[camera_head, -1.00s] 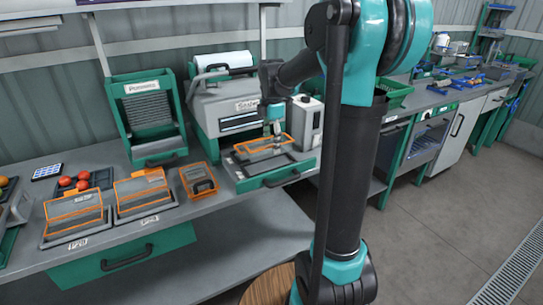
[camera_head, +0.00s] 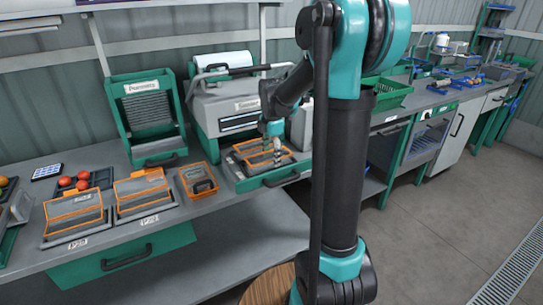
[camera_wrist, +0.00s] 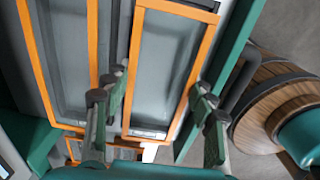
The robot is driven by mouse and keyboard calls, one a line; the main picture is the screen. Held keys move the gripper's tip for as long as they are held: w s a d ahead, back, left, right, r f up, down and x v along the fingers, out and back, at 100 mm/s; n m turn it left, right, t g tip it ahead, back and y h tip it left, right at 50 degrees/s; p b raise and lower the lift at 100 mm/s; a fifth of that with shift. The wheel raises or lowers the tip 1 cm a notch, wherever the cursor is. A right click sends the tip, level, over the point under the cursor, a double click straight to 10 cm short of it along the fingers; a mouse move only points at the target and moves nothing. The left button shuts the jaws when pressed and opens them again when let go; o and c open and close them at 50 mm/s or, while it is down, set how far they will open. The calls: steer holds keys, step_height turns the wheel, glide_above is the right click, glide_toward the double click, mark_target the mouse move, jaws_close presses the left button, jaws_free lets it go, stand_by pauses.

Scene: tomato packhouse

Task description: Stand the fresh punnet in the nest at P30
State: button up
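My gripper (camera_wrist: 160,82) has one finger on each long side of an orange-rimmed clear punnet (camera_wrist: 161,128). The fingers appear to press on its rim. In the head view the gripper (camera_head: 277,146) is low over the sealer's front shelf, and this punnet (camera_head: 270,162) is level in the front position there. A second orange-rimmed tray (camera_wrist: 92,45) lies beside it, toward the machine. A white label (camera_wrist: 150,153) by the near end of the front position is unreadable. Whether the punnet's underside touches the nest is hidden.
The sealer (camera_head: 226,105) stands behind the shelf. An orange basket (camera_head: 200,183) is left of it. Lidded punnets at P28 (camera_head: 75,212) and P29 (camera_head: 143,192) stand farther left. The green punnet dispenser (camera_head: 150,115) is at the back.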

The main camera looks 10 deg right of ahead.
steer(key=shift+o, duration=1)
steer(key=shift+r, duration=0.1)
step_height(320, 180, up, 12)
steer(key=shift+c, duration=0.5)
stand_by(0.6)
